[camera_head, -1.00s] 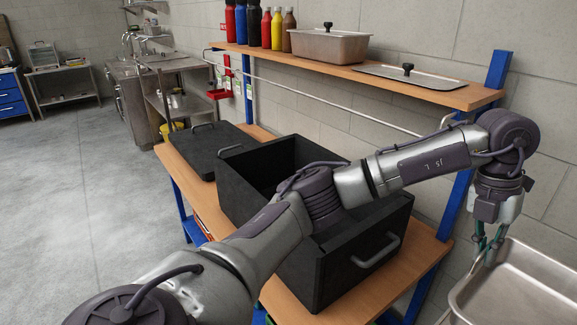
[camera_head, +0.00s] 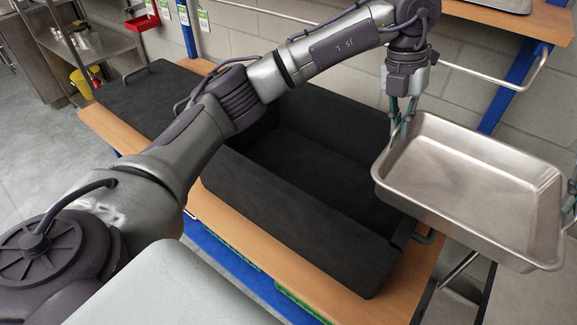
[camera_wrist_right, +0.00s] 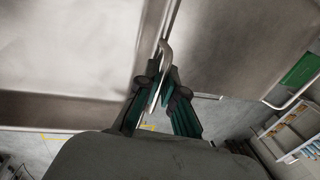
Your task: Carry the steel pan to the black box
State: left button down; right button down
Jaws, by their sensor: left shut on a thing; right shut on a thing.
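The steel pan (camera_head: 470,185) is a shallow, empty rectangular tray held in the air, slightly tilted, at the right of the head view. Its near-left corner reaches over the right end of the black box (camera_head: 300,215). The box is open and empty on a wooden bench. My left gripper (camera_head: 399,128) is shut on the pan's far-left rim. My right gripper (camera_wrist_right: 160,88) is shut on the pan's edge (camera_wrist_right: 165,50) in the right wrist view; in the head view only a sliver of it shows at the right edge. My left arm hides the box's far-left corner.
The black lid (camera_head: 150,100) lies on the wooden bench (camera_head: 350,306) left of the box. A shelf (camera_head: 520,20) with a blue post is at the upper right. A steel trolley (camera_head: 95,45) stands at the far left.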

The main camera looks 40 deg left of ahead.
aim_at(315, 186)
jog(key=j, duration=0.85)
jog(key=i+j, duration=0.1)
jog(key=j, duration=0.75)
